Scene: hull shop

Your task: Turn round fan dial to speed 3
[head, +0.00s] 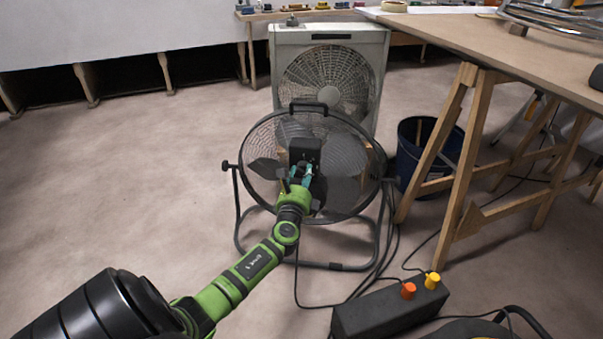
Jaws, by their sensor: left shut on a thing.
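The round fan (253,142) is a dark wire-caged floor fan on a tubular stand in the middle of the head view. Its back faces me, with a black motor box (305,149) at the centre. My left arm reaches up to it from the lower left. My left gripper (301,173) is at the lower part of the motor box and is shut on the fan dial. The fingers cover the dial, so its pointer and speed marks cannot be read. My right gripper is out of view.
A pale box fan (381,62) stands right behind the round fan. A dark blue bin (412,160) and a wooden trestle table (490,45) are at the right. A black box with orange and yellow knobs (375,312) and cables lie at front right. The left floor is clear.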

